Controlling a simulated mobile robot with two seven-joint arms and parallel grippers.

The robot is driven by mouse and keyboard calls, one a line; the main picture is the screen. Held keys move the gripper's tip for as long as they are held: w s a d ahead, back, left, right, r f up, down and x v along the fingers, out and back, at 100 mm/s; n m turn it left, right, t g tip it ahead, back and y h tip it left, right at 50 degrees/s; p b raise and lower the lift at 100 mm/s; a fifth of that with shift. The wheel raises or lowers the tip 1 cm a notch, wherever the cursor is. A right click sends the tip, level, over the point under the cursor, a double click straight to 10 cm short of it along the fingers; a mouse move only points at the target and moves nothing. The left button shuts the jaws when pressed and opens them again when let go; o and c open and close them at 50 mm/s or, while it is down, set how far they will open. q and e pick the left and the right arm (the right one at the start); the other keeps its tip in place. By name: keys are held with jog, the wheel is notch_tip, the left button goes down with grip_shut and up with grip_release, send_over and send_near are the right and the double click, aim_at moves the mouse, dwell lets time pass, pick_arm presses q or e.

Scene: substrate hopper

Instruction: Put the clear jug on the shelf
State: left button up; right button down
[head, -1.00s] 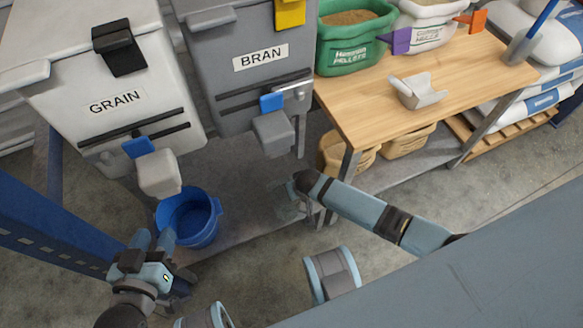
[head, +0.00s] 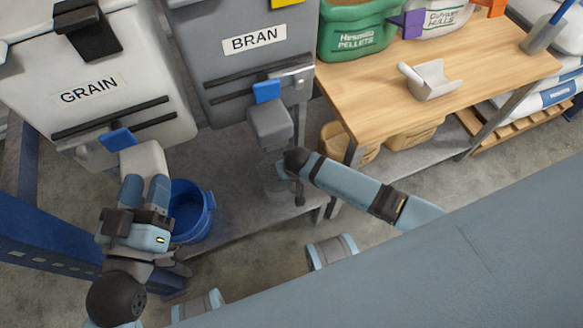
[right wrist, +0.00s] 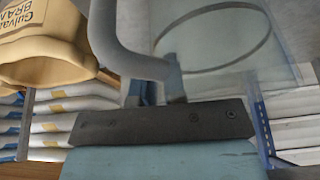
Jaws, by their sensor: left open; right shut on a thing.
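The clear jug (head: 273,177) is faint and see-through below the BRAN hopper's spout (head: 270,125) in the head view. In the right wrist view its clear wall and round rim (right wrist: 235,35) fill the top, with a curved grey handle (right wrist: 118,55) on the left. My right gripper (right wrist: 165,95) is shut on the jug, apparently at the handle. Its fingers are mostly hidden in the head view. My left gripper (head: 145,187) is open just below the GRAIN hopper's spout (head: 145,160), near the blue tab (head: 118,139). A low grey shelf (head: 240,190) runs under the hoppers.
A blue bucket (head: 192,211) stands beside my left gripper.

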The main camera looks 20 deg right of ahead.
jog(key=c, duration=1.2)
grip_release()
jog(key=shift+f, duration=0.1)
jog(key=p+v, duration=0.3)
jog(key=v, duration=0.3)
jog(key=shift+r, duration=0.25)
pick_arm(q)
notch_tip(320, 180, down, 6)
jog(key=a+g+y, duration=0.2)
jog(key=g, duration=0.1)
jog(key=shift+s+a+y, duration=0.25)
jog(key=shift+s+y, duration=0.1)
jog(key=shift+y, duration=0.05)
pick_arm(e)
jog(key=shift+s+r, duration=0.25)
jog(key=shift+r, duration=0.3)
